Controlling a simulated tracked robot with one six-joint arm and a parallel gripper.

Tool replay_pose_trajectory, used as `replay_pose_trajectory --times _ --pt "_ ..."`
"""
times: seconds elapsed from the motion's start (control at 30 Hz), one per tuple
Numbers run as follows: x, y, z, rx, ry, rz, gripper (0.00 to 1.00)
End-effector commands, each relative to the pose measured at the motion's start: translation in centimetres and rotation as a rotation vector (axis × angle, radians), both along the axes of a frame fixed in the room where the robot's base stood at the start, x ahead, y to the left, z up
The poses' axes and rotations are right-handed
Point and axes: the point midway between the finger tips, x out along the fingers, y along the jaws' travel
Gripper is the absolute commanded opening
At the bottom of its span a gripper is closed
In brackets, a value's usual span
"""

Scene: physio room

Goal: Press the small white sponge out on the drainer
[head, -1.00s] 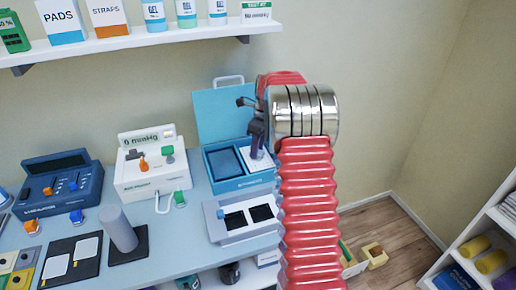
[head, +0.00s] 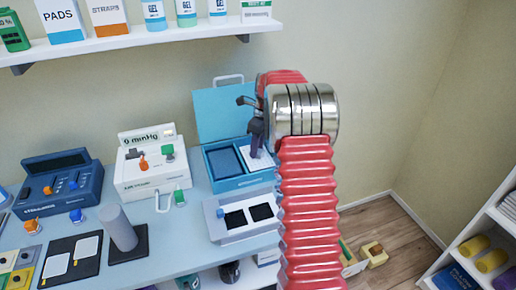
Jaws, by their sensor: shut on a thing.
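My gripper (head: 256,150) points down into the right part of an open blue case (head: 239,183). Its dark fingers are shut, low over a white dotted plate that looks like the drainer (head: 266,164). The small white sponge does not show clearly; the fingers and the white plate behind them make it hard to pick out. I cannot tell whether the fingertips touch the plate. The left part of the case is a blue basin (head: 224,161).
A pale tray (head: 240,232) with two black pads stands in front of the case. A white device (head: 152,172) and a dark blue console (head: 58,187) stand to the left. The open lid (head: 222,107) rises behind. A shelf (head: 140,44) hangs above.

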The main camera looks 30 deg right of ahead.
Motion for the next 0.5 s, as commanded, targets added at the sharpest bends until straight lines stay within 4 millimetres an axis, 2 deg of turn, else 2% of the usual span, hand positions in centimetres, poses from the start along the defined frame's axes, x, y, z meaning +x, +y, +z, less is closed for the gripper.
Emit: replay_pose_trajectory --times 0.5 --pt "0.1 0.0 3.2 -0.002 -0.003 0.0 0.13"
